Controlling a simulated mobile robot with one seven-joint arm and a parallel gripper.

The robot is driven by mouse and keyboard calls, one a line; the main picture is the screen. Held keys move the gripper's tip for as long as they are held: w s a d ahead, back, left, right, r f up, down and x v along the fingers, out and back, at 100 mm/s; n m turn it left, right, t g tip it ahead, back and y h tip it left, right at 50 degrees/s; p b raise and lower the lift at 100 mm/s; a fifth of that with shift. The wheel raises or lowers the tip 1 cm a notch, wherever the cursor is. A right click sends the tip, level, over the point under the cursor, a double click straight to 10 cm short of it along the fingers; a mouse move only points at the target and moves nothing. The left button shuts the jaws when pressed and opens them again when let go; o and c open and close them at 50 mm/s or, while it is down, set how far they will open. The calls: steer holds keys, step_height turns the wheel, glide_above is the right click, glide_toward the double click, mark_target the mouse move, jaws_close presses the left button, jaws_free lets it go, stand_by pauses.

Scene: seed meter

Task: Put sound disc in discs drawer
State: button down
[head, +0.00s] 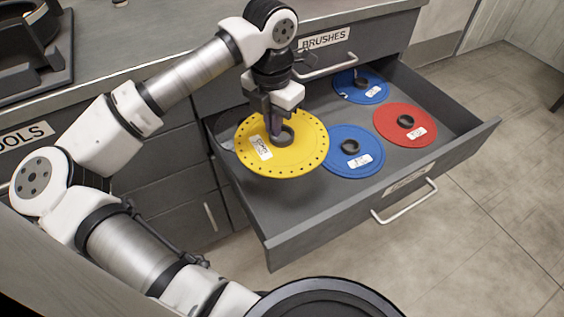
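A yellow disc (300,160) with small holes around its rim, a white label and a dark raised hub is in the head view, over the left part of the open drawer. My gripper (272,130) points down at the hub and appears shut on it. The disc looks larger than the others and seems held above the drawer floor, though the gap beneath it is hidden. The open drawer (330,215) has a white front label, too small to read. Inside lie two blue discs (368,160) (350,88) and a red disc (418,131), each with a dark hub and label.
A grey rounded thing (226,134) shows partly behind the yellow disc at the drawer's left. A drawer labelled BRUSHES (324,40) is above, with its handle (325,68) close behind my gripper. The grey worktop (130,55) carries a dark tray at left. Drawer floor is bare towards the front.

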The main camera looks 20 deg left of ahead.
step_height(320, 180, down, 15)
steer(key=shift+r+b, duration=0.1)
steer(key=shift+b, duration=0.25)
steer(key=shift+f, duration=0.2)
steer(key=c, duration=1.6)
jaws_free()
steer(key=shift+r, duration=0.15)
step_height(320, 180, up, 12)
steer(key=shift+r+p, duration=0.1)
steer(key=shift+p, duration=0.25)
